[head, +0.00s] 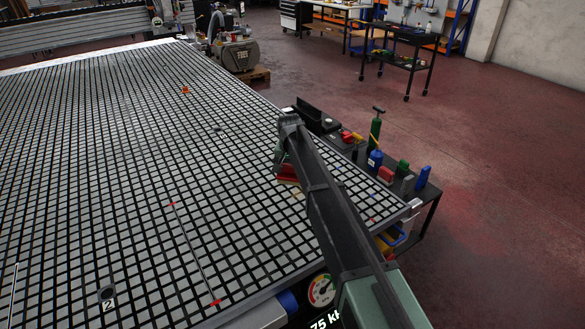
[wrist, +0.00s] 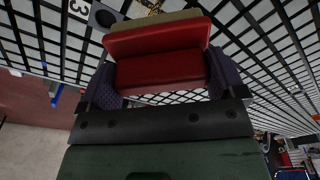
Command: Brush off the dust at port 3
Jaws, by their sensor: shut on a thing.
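My gripper (wrist: 163,76) is shut on a red brush (wrist: 158,55), its two dark fingers at the brush's sides. The brush has a tan bristle edge at its far side. In the head view my gripper (head: 283,152) is low over the right part of the grid, with the red brush (head: 287,174) partly showing under the arm. A speckled brownish patch (wrist: 150,5), which looks like dust, lies beyond the bristles. I cannot tell whether the bristles touch the grid.
The grid table (head: 110,150) is mostly clear. A port labelled 2 (head: 107,293) is at front left, and a thin rod with red ends (head: 190,240) lies near the middle. A pressure gauge (head: 321,290) is at the front.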

